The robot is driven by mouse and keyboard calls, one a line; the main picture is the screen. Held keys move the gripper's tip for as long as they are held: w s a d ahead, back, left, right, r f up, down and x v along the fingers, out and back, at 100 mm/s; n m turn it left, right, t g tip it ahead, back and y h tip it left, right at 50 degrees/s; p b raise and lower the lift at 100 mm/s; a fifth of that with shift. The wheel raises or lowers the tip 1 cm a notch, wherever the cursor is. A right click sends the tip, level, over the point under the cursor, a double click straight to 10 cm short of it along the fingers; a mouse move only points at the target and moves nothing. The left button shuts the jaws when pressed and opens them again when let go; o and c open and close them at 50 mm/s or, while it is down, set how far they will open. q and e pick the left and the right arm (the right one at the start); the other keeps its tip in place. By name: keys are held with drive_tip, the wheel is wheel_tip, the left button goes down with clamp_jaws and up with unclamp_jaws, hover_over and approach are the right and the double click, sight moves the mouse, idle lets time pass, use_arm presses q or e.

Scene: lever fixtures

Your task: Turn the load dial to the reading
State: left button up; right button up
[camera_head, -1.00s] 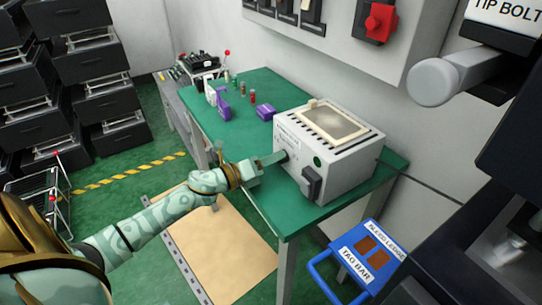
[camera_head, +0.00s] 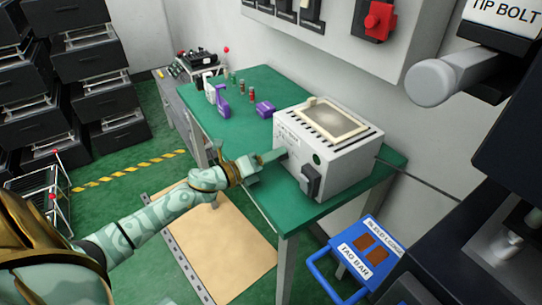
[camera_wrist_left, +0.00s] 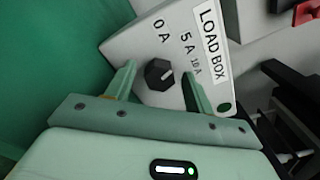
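The load box (camera_head: 325,170) is a pale grey box on the green bench. In the left wrist view, its panel (camera_wrist_left: 135,45) carries a LOAD BOX label and the markings 0 A, 5 A and 10 A. The black load dial (camera_wrist_left: 159,74) has a small pale mark on its right side, towards the 5 A and 10 A side; the exact reading is unclear. My left gripper (camera_head: 272,156) is at the box's left face. In the left wrist view, its fingers (camera_wrist_left: 157,78) are open, one on each side of the dial, with visible gaps. My right gripper is not in view.
A dark machine fills the right edge.

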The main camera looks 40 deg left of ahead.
use_arm(q)
drive_tip(key=p+v, duration=0.1)
drive_tip(key=v, duration=1.5)
drive_tip(key=shift+s+a, duration=0.1)
drive_tip(key=shift+s, duration=0.05)
